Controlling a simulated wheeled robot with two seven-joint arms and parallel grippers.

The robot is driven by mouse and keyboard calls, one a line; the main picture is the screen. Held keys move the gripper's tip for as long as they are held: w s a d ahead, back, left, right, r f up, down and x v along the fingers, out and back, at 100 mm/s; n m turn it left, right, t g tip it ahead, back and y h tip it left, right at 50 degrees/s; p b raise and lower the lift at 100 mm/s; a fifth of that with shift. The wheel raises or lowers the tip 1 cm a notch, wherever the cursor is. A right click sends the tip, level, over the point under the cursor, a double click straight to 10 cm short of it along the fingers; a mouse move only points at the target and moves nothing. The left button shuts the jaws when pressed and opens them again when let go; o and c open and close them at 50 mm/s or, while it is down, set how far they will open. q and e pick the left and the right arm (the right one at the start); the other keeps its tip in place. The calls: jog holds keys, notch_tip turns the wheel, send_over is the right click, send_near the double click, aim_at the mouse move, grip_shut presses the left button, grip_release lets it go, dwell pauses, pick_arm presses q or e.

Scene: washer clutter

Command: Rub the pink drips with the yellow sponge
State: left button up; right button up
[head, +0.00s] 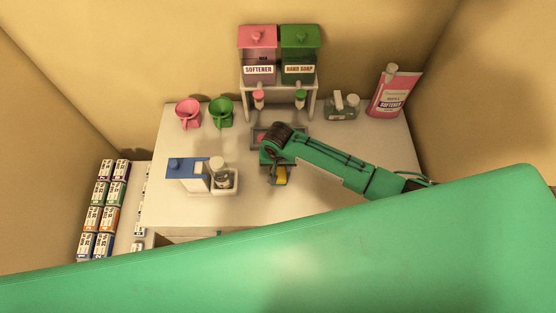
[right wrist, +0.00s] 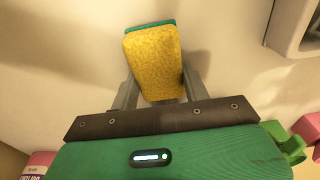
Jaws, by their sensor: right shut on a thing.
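My right gripper (head: 279,180) reaches over the middle of the white table, its arm coming in from the right. It is shut on the yellow sponge (head: 281,174). The right wrist view shows the sponge (right wrist: 152,65) between the two fingers (right wrist: 155,90), with a green layer at its far edge. A small patch of pink (head: 262,138) shows in the grey tray (head: 256,130) under the dispensers, partly hidden by my wrist. I cannot tell whether it is the drips. I cannot tell whether the sponge touches the surface. My left gripper is not in view.
Softener (head: 258,62) and hand soap (head: 300,62) dispensers stand on a rack at the back.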

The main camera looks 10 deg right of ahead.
aim_at(278, 170)
jog(key=shift+s+a, duration=0.2)
jog(key=shift+s, duration=0.6)
jog(key=shift+r, duration=2.95)
jog(key=shift+r, duration=1.45)
